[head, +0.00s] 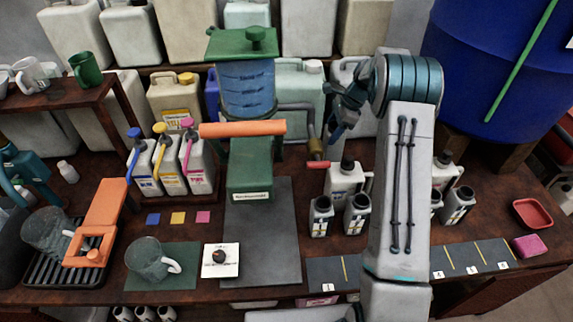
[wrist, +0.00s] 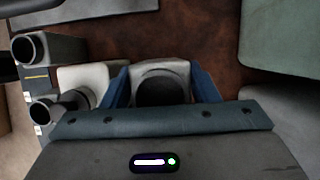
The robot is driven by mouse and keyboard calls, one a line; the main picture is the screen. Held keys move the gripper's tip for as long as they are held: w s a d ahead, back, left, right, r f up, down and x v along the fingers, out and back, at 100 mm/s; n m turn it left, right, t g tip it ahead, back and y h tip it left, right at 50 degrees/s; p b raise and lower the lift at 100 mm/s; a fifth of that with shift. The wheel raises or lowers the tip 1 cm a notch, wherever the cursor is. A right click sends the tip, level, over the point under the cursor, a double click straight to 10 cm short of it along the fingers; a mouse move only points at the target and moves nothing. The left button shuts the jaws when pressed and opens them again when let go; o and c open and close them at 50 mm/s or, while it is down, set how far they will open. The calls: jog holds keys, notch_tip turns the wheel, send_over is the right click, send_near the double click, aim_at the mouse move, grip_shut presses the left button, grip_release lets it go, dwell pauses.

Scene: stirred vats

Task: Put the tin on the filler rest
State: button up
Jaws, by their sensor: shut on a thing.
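My gripper (head: 338,125) is raised behind the tins, right of the blue vat, with dark blue fingers. In the wrist view its fingers (wrist: 160,80) are shut on a pale tin with a dark round top (wrist: 162,90). I cannot tell for sure which part is the filler rest. A brass spout (head: 315,140) comes off the vat, and a green block (head: 250,168) with a label too small to read is in front of it.
Small grey tins (head: 320,216) with black necks stand below my gripper, beside a white jug (head: 344,180); more stand right of my arm. A dark mat (head: 262,240) is bare. The blue vat (head: 247,88) and large canisters crowd the back.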

jog(key=a+f+p, duration=0.3)
jog(key=a+f, duration=0.6)
jog(key=shift+s, duration=0.4)
jog(key=shift+f, duration=0.15)
jog(key=o, duration=0.9)
jog(key=shift+f, duration=0.15)
jog(key=shift+c, duration=0.2)
jog(key=o, duration=0.4)
